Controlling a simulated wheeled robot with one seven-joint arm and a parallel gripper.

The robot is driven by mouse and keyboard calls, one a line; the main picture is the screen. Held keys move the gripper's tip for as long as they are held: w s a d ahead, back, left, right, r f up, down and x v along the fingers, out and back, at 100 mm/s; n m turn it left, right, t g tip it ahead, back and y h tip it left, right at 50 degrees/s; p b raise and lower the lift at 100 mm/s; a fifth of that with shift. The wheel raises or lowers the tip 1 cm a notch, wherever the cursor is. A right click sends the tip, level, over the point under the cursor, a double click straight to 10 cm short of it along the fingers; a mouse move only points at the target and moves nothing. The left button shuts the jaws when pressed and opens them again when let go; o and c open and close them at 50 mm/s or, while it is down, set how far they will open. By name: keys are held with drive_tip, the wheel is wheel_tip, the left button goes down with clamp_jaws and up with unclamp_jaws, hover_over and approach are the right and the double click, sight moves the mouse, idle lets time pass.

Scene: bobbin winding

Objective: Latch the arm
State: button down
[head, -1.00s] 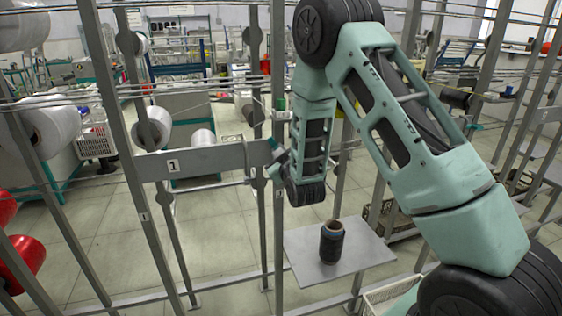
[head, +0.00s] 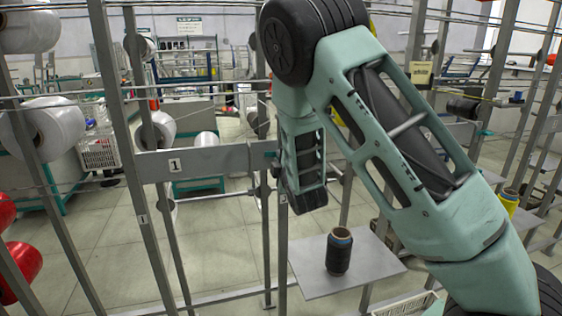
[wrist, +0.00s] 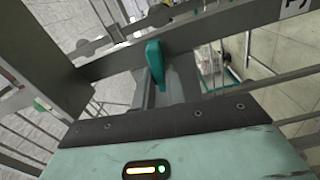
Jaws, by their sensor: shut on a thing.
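The grey flat arm (head: 205,161) bears a plate marked 1. In the head view it runs level from a left upright (head: 128,150) to my gripper (head: 276,159), by the middle post (head: 283,245). My gripper is shut on the arm near its right end. My forearm hides much of the post's upper part. I cannot tell whether the arm's end is seated in a latch.
A dark bobbin (head: 339,251) with a blue top stands upright on a grey shelf (head: 310,284) right of the post. White bobbins (head: 50,128) and red ones (head: 20,268) hang at left. Thin rails and uprights surround my gripper. Open floor (head: 220,245) lies behind the frame.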

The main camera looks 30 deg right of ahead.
drive_tip(key=shift+f+n, duration=0.1)
drive_tip(key=shift+n, duration=0.5)
drive_tip(key=c, duration=1.4)
unclamp_jaws()
drive_tip(key=shift+w, duration=0.1)
drive_tip(key=shift+c, duration=0.2)
drive_tip(key=shift+f, duration=0.1)
